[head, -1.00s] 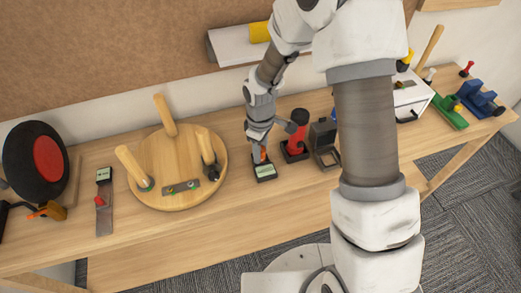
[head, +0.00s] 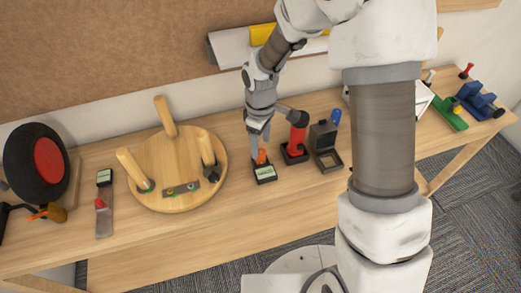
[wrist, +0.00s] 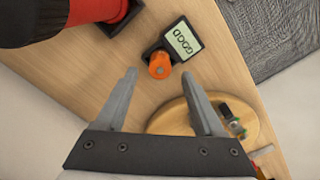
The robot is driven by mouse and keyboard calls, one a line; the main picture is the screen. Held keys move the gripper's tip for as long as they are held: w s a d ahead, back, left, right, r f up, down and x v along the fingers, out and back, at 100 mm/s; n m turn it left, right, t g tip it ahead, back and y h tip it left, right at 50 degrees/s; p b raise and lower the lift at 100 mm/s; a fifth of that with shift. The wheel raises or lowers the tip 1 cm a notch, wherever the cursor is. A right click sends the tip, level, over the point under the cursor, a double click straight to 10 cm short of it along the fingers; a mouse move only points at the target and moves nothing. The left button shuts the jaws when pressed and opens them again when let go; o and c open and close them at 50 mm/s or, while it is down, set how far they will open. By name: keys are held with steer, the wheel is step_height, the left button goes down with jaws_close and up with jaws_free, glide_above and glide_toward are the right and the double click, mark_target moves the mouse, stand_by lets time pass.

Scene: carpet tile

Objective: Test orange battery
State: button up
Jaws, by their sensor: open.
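The orange battery (head: 262,156) stands upright in a small black tester (head: 265,176) on the wooden bench. In the wrist view, the tester's pale display (wrist: 183,40) reads "GOOD", and the orange battery (wrist: 159,66) sits at the tester's edge. My gripper (head: 259,142) is open just above the battery. In the wrist view, my gripper (wrist: 159,76) has its two fingers spread wide, with the battery beyond the gap and nothing between the fingertips.
A red and black device (head: 296,138) stands close right of the tester, with a dark open-framed stand (head: 325,145) beyond it. A round wooden board with pegs (head: 180,195) is close on the left. The bench front (head: 265,215) is clear.

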step_height(320, 180, up, 7)
step_height(320, 180, up, 14)
steer(key=m+t, duration=0.3)
steer(key=m, duration=0.3)
glide_above(261, 152)
steer(key=s+d, duration=0.7)
steer(key=s+d+r+m+t, duration=0.1)
steer(key=s+d+r+m, duration=0.1)
steer(key=s, duration=0.4)
steer(key=s+d+r+m+t, duration=0.1)
steer(key=s+d+r+m, duration=0.2)
steer(key=s+m, duration=0.1)
steer(key=shift+s+d+t, duration=0.15)
steer(key=shift+s+t, duration=0.15)
steer(key=shift+s, duration=0.55)
